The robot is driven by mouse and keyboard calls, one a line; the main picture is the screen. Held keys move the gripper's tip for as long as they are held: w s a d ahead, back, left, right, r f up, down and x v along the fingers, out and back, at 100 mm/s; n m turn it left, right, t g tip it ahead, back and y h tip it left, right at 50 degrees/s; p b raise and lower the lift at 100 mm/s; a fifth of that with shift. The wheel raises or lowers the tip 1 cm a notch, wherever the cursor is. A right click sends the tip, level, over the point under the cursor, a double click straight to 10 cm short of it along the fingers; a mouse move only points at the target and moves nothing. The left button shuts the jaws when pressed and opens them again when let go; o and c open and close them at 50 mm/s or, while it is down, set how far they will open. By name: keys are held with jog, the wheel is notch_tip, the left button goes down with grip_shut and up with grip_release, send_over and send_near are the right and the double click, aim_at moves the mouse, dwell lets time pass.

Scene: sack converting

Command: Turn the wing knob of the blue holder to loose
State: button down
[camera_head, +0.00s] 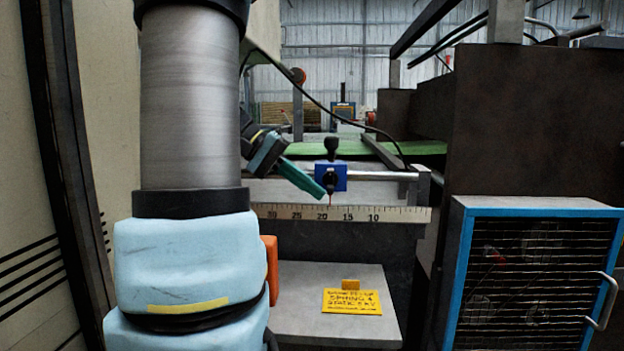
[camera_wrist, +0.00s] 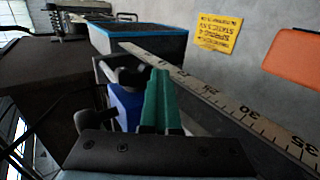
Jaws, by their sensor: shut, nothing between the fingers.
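The blue holder (camera_head: 340,177) sits on a horizontal metal rod above a ruler scale. A dark wing knob (camera_head: 330,180) is on its front face, and a black round knob stands on top. A thin red pointer hangs below it, near the 20 mark. My gripper (camera_head: 321,193) has green fingers, shut and empty, reaching in from the left with tips close beside the wing knob. In the wrist view the fingertips (camera_wrist: 157,74) lie just right of the dark wing knob (camera_wrist: 128,77), with the blue holder (camera_wrist: 124,106) behind. I cannot tell whether they touch.
The ruler scale (camera_head: 388,214) runs below the rod (camera_head: 382,176). A blue-framed unit with a grille (camera_head: 535,206) is at the right, beside a dark machine body (camera_head: 530,120). An orange panel (camera_wrist: 295,58) shows in the wrist view.

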jog(key=v, duration=1)
jog(key=s+d+f+y+p, duration=0.3)
jog(key=f+y+p, duration=0.2)
jog(key=f+p, duration=0.1)
jog(key=s+d+f+m+t+y+p, duration=0.1)
jog(key=s+d+f+y+p, duration=0.3)
jog(key=f, duration=0.4)
jog(key=shift+s+t+y+p, duration=0.2)
jog(key=shift+t+y+p, duration=0.1)
jog(key=shift+y+p, duration=0.5)
